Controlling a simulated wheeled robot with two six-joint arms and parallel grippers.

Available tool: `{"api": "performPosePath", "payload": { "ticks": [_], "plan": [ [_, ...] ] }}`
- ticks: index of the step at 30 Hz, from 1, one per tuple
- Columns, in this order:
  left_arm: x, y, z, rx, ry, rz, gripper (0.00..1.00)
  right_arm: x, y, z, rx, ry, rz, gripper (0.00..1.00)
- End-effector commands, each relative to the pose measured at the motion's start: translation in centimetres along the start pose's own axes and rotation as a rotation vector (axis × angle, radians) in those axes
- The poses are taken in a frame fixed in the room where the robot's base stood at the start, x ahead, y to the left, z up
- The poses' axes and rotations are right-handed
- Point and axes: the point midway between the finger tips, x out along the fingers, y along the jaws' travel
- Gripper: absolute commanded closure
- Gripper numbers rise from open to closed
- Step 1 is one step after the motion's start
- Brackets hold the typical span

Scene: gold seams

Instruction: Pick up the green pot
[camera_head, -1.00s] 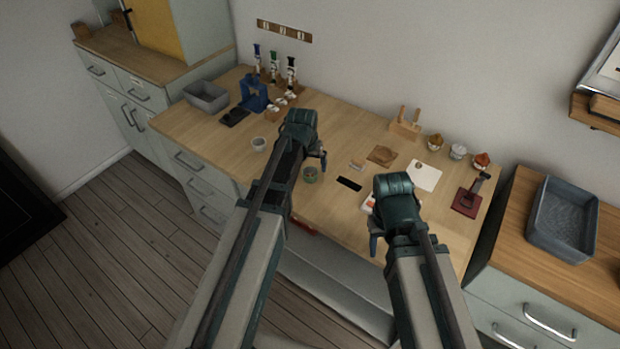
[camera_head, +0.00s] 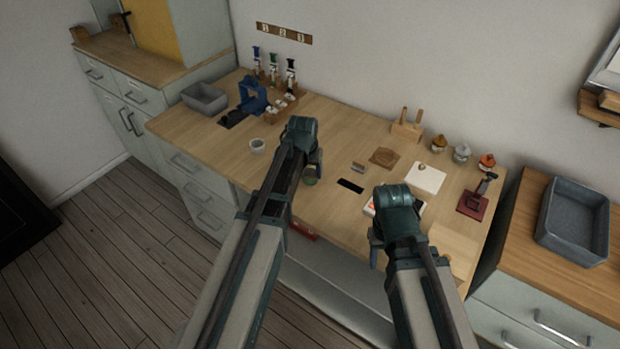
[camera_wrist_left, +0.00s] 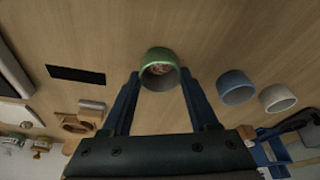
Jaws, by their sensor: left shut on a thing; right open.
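The green pot (camera_wrist_left: 158,58) is a small round cup with a green rim, and something brownish shows inside it. In the left wrist view it sits between the fingertips of my left gripper (camera_wrist_left: 160,82), which is shut on it. In the head view the pot (camera_head: 310,181) shows just below the left gripper (camera_head: 316,167), near the front of the wooden table, partly hidden by the gripper. I cannot tell whether it still touches the table. My right gripper (camera_head: 377,248) is open at the table's front edge, its fingers partly hidden by my arm.
A blue pot (camera_wrist_left: 236,87) and a white pot (camera_wrist_left: 277,98) stand beside the green one in the left wrist view. A black strip (camera_head: 350,186), a white sheet (camera_head: 427,179) and a red stand (camera_head: 473,206) lie to the right. A blue holder (camera_head: 252,97) stands back left.

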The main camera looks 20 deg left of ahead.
Motion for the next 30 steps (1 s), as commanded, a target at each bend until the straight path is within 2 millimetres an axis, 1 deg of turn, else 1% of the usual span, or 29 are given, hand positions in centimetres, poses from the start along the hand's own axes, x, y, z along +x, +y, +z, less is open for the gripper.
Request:
{"api": "performPosePath", "payload": {
  "ticks": [1,5,6,13,17,23,27,28,30],
  "plan": [
    [0.0,0.0,0.0,0.000,0.000,0.000,0.67,0.0,0.0,0.0,0.000,0.000,0.000,0.50],
    [0.0,0.0,0.0,0.000,0.000,0.000,0.90,0.0,0.0,0.0,0.000,0.000,0.000,0.50],
    [0.0,0.0,0.0,0.000,0.000,0.000,0.92,0.0,0.0,0.0,0.000,0.000,0.000,0.50],
    [-0.1,0.0,0.0,0.000,0.000,0.000,0.92,-0.1,0.0,0.0,0.000,0.000,0.000,0.50],
    [-0.7,0.0,-0.2,0.000,0.000,0.000,0.92,-0.7,0.1,0.0,0.000,0.000,0.000,0.50],
    [-2.5,0.0,-0.8,0.000,0.000,0.000,0.92,-2.6,0.2,0.1,0.000,0.000,0.000,0.50],
    [-4.2,0.0,-1.3,0.000,0.000,0.000,0.92,-4.4,0.4,0.3,0.000,0.000,0.000,0.50],
    [-4.0,0.4,0.0,0.002,0.000,0.000,0.92,-3.8,0.4,0.2,0.000,0.000,0.000,0.50],
    [-4.5,1.2,1.6,0.002,0.000,0.000,0.92,-3.8,0.4,0.2,0.000,0.000,0.000,0.50]
  ]
}}
